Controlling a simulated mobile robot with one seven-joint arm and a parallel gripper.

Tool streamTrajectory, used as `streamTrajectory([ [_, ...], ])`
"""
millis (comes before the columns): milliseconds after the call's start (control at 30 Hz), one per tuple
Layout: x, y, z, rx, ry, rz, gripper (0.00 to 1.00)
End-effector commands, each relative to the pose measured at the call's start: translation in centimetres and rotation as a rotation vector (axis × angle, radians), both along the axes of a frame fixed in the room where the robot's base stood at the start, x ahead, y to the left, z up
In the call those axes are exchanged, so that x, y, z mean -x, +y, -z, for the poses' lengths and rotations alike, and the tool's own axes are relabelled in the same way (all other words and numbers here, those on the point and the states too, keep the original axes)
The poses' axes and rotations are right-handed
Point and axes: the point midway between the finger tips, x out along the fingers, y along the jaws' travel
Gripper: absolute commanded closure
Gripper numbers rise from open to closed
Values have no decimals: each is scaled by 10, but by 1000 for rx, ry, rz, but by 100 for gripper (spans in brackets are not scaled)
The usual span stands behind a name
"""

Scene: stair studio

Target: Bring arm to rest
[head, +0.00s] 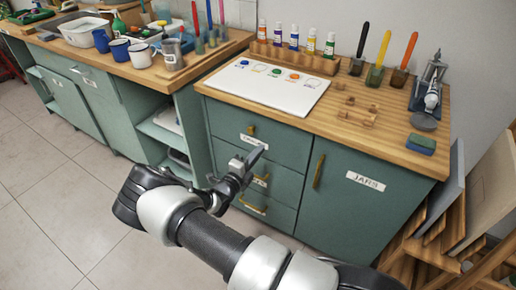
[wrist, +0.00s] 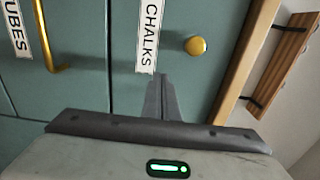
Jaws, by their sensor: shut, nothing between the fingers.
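My arm reaches across the lower middle of the head view, in front of the green cabinet (head: 330,191). My gripper (head: 258,153) is in front of the drawer fronts, below the worktop. In the wrist view my gripper (wrist: 161,78) shows its two dark fingers together, with nothing between them. Beyond the fingertips are a drawer front with a CHALKS label (wrist: 150,35) and a round brass knob (wrist: 196,45). A TUBES label (wrist: 15,28) and a brass bar handle (wrist: 48,50) are at the left. I cannot tell whether the fingertips touch the drawer front.
The worktop (head: 330,115) holds a white palette sheet (head: 268,86), a rack of paint bottles (head: 293,58), jars with brushes (head: 376,75) and a metal tap-like device (head: 430,85). Boards (head: 480,190) lean at the right. The tiled floor (head: 50,190) at left is clear.

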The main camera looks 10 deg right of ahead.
Motion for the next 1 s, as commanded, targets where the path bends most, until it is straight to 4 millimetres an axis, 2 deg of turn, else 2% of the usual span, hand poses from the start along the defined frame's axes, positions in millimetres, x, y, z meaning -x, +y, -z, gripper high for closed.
streamTrajectory([
  [100,23,20,-2,-1,2,-4,100],
  [300,56,49,-1,0,1,-2,100],
  [500,75,64,0,0,1,0,100],
  [833,79,64,-4,-26,-12,22,100],
  [933,82,52,-22,-134,-67,106,100],
  [1000,87,37,-42,-262,-137,212,100],
])
